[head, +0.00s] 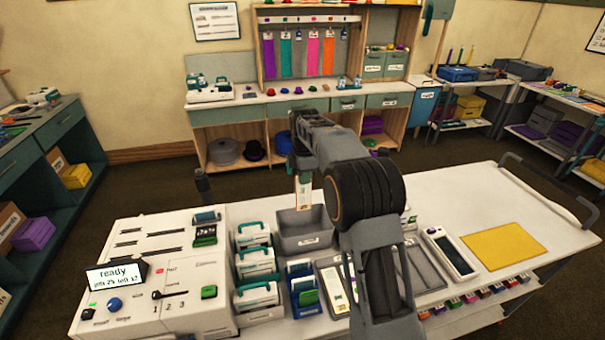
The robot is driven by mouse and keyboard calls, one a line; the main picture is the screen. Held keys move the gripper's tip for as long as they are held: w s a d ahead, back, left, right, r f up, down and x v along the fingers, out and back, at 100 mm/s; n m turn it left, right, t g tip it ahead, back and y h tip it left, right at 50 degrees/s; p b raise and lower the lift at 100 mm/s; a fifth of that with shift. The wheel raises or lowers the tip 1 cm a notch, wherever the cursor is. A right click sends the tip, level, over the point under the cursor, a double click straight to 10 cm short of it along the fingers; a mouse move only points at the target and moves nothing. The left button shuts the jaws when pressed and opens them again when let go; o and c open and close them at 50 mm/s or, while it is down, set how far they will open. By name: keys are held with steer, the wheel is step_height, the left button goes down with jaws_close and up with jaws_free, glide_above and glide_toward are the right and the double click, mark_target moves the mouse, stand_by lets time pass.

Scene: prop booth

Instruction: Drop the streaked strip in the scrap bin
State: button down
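My gripper (303,172) points down over the cart and is shut on a pale upright strip (303,194) with a little colour on it. The strip hangs below the fingers, in line with the back part of an open grey bin (289,239) with a white label on its front. The strip looks to be above the bin's rim, but its exact height is hard to tell. The streaks are too small to make out. My arm hides the bin's right side and part of the cart behind it.
A white machine (150,290) with a screen reading "ready" stands left of the bin. Several white cases with teal handles (256,262), a blue holder (303,285) and a tray (333,285) stand nearby. A yellow sheet (505,246) lies at the right, with clear surface around it.

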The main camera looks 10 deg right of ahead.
mark_target(304, 198)
steer(key=shift+s+f+b, duration=0.1)
steer(key=shift+f+b, duration=1.8)
steer(key=shift+f, duration=0.15)
steer(key=shift+f+b, duration=1.25)
steer(key=shift+f, duration=1.05)
steer(key=c, duration=1.3)
jaws_free()
steer(key=shift+o, duration=0.2)
steer(key=shift+r, duration=0.1)
step_height(304, 198, up, 14)
steer(key=shift+f+p, duration=0.15)
steer(key=shift+p, duration=0.2)
